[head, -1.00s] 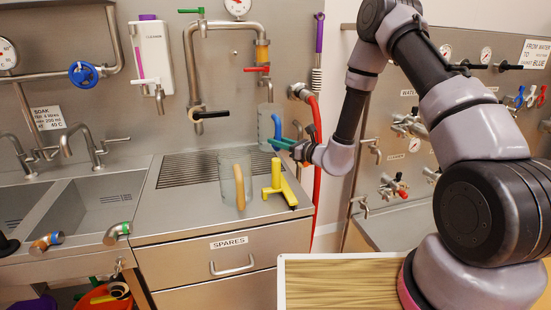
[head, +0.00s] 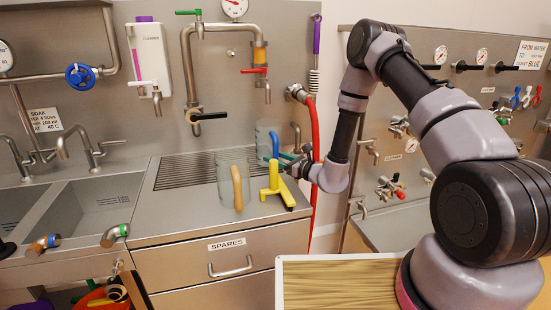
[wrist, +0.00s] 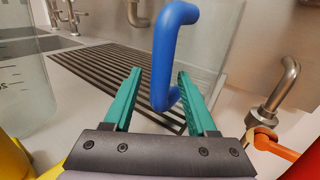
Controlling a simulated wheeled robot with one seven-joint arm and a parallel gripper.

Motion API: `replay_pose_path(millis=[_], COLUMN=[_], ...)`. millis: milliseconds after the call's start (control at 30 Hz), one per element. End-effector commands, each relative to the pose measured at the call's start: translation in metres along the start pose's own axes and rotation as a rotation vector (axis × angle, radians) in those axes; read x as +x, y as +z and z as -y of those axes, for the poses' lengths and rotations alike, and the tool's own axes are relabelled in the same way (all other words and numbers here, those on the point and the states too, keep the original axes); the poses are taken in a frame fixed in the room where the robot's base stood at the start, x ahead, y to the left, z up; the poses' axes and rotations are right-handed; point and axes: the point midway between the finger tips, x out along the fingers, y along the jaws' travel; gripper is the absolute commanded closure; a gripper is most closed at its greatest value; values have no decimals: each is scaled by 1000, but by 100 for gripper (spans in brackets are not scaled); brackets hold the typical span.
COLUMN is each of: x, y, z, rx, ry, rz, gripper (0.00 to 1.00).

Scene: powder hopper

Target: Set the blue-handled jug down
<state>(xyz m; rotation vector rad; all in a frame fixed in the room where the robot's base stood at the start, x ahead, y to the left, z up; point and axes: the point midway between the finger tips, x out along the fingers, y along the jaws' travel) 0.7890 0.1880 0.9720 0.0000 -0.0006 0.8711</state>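The blue-handled jug is clear, with a blue handle (head: 275,144). In the head view it is at the back right of the counter, partly hidden behind a yellow stand-like thing. Its base is hidden there. In the wrist view the blue handle (wrist: 164,55) stands upright in front of the clear jug wall (wrist: 215,45). My gripper (wrist: 159,75) has teal fingers spread apart, with the lower end of the handle between them. A gap shows between the left finger and the handle.
A clear jug with a tan handle (head: 237,188) stands left of the yellow thing (head: 277,185) on the counter. The drain grille (head: 186,171) lies behind. A red hose (head: 314,130) and a metal pipe (wrist: 283,85) are close on the right.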

Motion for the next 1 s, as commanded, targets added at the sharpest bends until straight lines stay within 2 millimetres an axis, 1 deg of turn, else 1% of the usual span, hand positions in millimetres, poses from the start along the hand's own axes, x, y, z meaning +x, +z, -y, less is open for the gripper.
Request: replay_pose_path(millis=[233, 300, 367, 467, 700, 800, 900, 1000], x=[0, 0, -7, -23, -76, -94, -108, -116], y=[1, 4, 2, 2, 2, 2, 2, 2], z=[0, 0, 1, 1, 1, 1, 1, 0], rx=[0, -1, 0, 1, 3, 4, 2, 1], ry=[0, 0, -1, -2, -4, -4, -2, -1], rz=[0, 1, -1, -2, -3, -2, -2, -1], gripper=[43, 43, 43, 43, 43, 43, 43, 43])
